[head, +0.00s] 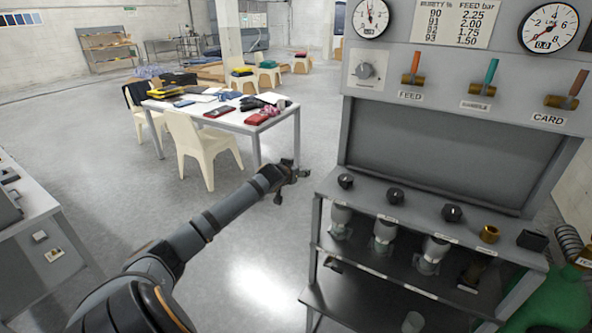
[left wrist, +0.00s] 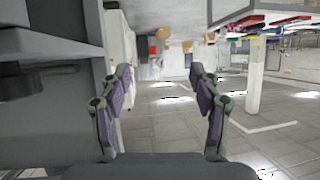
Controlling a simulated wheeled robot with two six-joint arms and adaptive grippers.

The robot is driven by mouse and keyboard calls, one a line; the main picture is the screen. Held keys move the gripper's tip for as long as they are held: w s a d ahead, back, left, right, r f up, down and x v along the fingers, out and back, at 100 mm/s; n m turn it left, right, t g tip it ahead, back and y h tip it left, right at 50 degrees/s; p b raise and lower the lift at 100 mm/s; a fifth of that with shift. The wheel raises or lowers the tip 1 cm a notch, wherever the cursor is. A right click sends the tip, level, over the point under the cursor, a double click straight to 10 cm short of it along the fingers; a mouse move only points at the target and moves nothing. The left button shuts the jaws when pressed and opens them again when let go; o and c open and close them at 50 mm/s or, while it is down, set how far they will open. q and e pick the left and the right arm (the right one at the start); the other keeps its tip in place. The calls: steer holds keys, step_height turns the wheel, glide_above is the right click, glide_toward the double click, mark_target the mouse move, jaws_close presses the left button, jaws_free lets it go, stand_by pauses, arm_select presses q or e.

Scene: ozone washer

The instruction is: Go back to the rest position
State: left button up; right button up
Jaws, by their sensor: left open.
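My left arm reaches in from the lower left of the head view, stretched forward over open floor. Its gripper (head: 288,172) is in the air between the white table and the grey panel stand. In the left wrist view the two fingers of my left gripper (left wrist: 160,95) are spread wide, with nothing between them. The wrist view is tilted, with the white table at its top right. My right gripper shows in neither view.
The grey panel stand (head: 450,155) with gauges, levers and knobs fills the right side, close to my left gripper. A white table (head: 240,122) with books and chairs stands behind. A grey bench (head: 30,200) is at the left edge. The floor between is clear.

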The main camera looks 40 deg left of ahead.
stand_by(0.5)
arm_select(q)
steer(key=s+f+g, duration=0.2)
steer(key=s+f, duration=0.1)
steer(key=f, duration=0.8)
steer(key=s+f+g, duration=0.1)
steer(key=s+f, duration=0.3)
steer(key=f, duration=0.7)
steer(key=s+d+f+m+g+h, duration=0.1)
steer(key=s+d+f, duration=0.2)
steer(key=s+f, duration=0.45)
steer(key=s+d+f+g+h, duration=0.15)
steer(key=s+f, duration=0.25)
steer(key=f, duration=0.7)
steer(key=s+d+f+m+g, duration=0.1)
steer(key=s+d+f, duration=0.5)
steer(key=s, duration=0.5)
steer(key=s+d+f+m+g+h, duration=0.1)
steer(key=s+d+f+g, duration=0.1)
steer(key=s+d+f, duration=0.5)
steer(key=s+d+f+m+g+h, duration=0.1)
steer(key=s+d+f, duration=0.6)
steer(key=s, duration=0.9)
steer(key=d+g, duration=0.1)
steer(key=d, duration=0.2)
steer(key=shift+s, duration=0.2)
steer(key=shift+a+g, duration=0.1)
steer(key=shift+g, duration=0.15)
